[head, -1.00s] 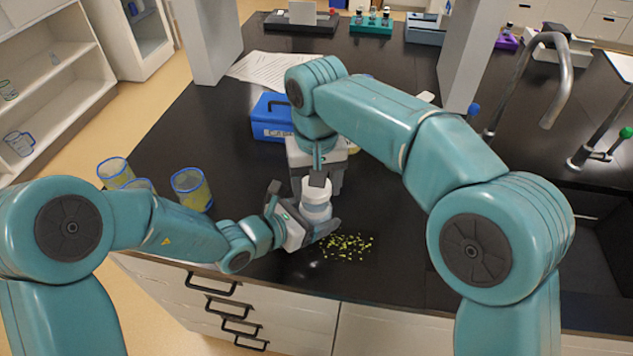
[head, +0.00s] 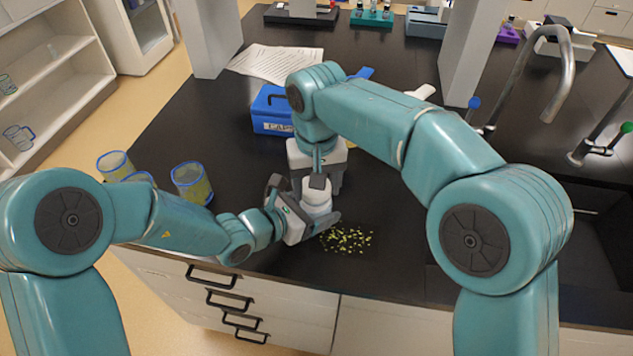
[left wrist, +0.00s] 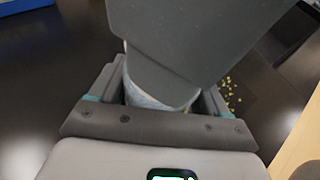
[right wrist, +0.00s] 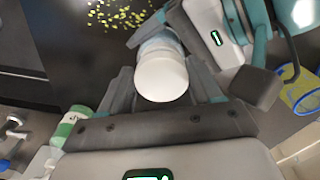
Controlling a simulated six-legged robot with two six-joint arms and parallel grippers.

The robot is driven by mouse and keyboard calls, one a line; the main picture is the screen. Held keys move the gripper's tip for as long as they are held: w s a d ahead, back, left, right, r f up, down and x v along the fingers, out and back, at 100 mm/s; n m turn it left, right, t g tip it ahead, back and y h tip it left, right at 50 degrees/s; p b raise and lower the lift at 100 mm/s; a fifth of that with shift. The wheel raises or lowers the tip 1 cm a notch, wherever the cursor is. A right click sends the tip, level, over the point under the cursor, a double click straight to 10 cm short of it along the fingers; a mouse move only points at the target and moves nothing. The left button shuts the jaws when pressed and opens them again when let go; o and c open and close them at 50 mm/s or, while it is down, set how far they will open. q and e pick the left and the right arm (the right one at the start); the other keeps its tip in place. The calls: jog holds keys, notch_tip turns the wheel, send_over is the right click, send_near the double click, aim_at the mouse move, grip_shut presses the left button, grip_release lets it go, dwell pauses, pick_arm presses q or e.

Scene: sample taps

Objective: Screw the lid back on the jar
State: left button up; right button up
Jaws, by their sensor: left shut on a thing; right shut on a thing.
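The jar (right wrist: 158,42), pale and translucent, is held upright above the black counter by my left gripper (head: 308,216), whose fingers close around its body. The white lid (right wrist: 162,80) sits at the jar's mouth; it also shows in the head view (head: 317,190). My right gripper (head: 317,183) reaches down from above and is shut on the lid. In the left wrist view, a grey finger covers most of the jar (left wrist: 150,97) and hides the lid. I cannot tell how tightly the lid sits on the thread.
Green-yellow bits (head: 347,239) lie scattered on the counter just right of the jar. A blue box (head: 270,112) stands behind, and several blue-rimmed beakers (head: 191,184) stand to the left. The counter's front edge is near. A sink and tap (head: 565,75) are at right.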

pick_arm(q)
jog(key=shift+f, duration=0.1)
pick_arm(e)
jog(key=shift+f, duration=0.55)
pick_arm(q)
jog(key=shift+s, duration=0.1)
grip_shut()
pick_arm(e)
jog(key=o, duration=0.6)
jog(key=shift+f, duration=0.1)
jog(key=o, duration=0.4)
pick_arm(q)
jog(key=shift+d, duration=0.1)
pick_arm(e)
jog(key=shift+s, duration=0.1)
jog(key=shift+a+f, duration=0.1)
jog(key=shift+r, duration=2.5)
